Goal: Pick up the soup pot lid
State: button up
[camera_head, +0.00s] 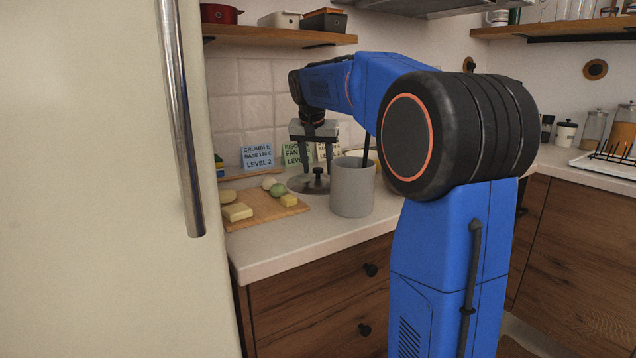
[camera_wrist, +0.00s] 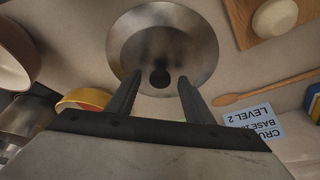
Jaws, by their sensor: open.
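The soup pot lid (camera_head: 305,184) is a round grey metal disc with a dark knob, lying on the counter behind the cutting board. In the wrist view the lid (camera_wrist: 195,32) shows at the top middle, with its dark knob (camera_wrist: 160,77) near the fingertips. My gripper (camera_head: 318,170) is open and points down above the lid, with the knob between or just below its fingers. In the wrist view my gripper (camera_wrist: 157,82) has its two dark fingers apart on either side of the knob. I cannot tell whether they touch it.
A grey cylindrical container (camera_head: 352,190) stands close to the right of the lid. A wooden cutting board (camera_head: 262,212) with food pieces lies in front left. Label cards (camera_head: 257,157) stand behind. A wooden spoon (camera_wrist: 265,90) lies near the lid. A fridge door (camera_head: 90,180) fills the left.

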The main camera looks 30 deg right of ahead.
grip_shut()
